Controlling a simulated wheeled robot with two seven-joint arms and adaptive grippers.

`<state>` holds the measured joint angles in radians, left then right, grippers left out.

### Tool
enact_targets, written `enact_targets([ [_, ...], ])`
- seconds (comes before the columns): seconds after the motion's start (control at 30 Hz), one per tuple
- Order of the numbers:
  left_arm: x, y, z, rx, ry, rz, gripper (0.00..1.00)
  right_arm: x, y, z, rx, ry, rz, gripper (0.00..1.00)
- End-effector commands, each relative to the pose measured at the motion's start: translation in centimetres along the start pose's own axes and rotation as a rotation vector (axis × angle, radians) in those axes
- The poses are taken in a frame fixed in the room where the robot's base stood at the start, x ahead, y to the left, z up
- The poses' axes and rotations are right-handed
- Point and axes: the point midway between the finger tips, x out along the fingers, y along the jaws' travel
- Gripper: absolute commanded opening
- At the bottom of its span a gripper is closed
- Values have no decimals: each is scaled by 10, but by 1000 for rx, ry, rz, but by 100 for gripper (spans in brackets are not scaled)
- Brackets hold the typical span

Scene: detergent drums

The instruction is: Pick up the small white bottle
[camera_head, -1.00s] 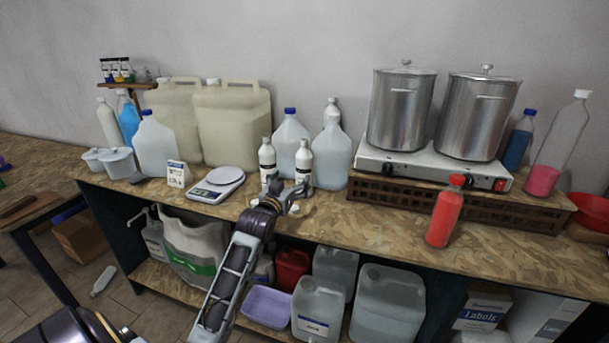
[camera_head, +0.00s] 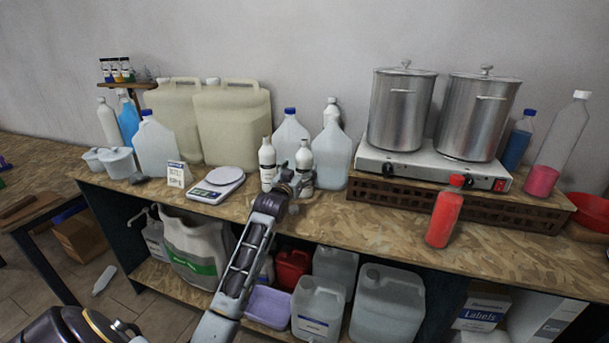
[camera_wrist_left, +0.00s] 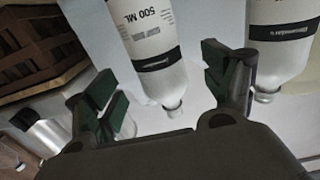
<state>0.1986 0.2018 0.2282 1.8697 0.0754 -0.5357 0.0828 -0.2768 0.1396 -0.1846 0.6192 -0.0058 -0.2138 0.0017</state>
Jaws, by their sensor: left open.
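Two small white bottles with dark label bands stand upright side by side on the worktop. The right one (camera_head: 304,157) is just behind my left gripper (camera_head: 291,181), which partly hides its lower part. The left one (camera_head: 267,160) stands just left of the gripper. In the left wrist view, which looks upside down, one white bottle marked 500 ML (camera_wrist_left: 158,55) appears between the open fingers of my left gripper (camera_wrist_left: 160,82). The other bottle (camera_wrist_left: 280,45) is outside the right finger. I see no grip on either bottle. My right gripper is not in view.
Large clear jugs (camera_head: 331,156) stand close behind the bottles. A kitchen scale (camera_head: 217,185) is to the left. A hotplate with two steel pots sits on a brown crate (camera_head: 450,203) to the right. A red bottle (camera_head: 444,218) stands near the worktop's front edge.

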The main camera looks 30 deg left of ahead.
Motion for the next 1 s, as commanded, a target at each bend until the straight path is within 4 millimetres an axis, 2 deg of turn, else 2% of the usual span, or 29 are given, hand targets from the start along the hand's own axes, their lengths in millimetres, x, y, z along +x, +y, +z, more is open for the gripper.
enact_targets([
  [0.53, 6, 0, 1, 0, 0, 0, 83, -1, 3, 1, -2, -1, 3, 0],
  [1.0, 41, 1, 5, 0, 1, 0, 83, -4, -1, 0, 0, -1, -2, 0],
])
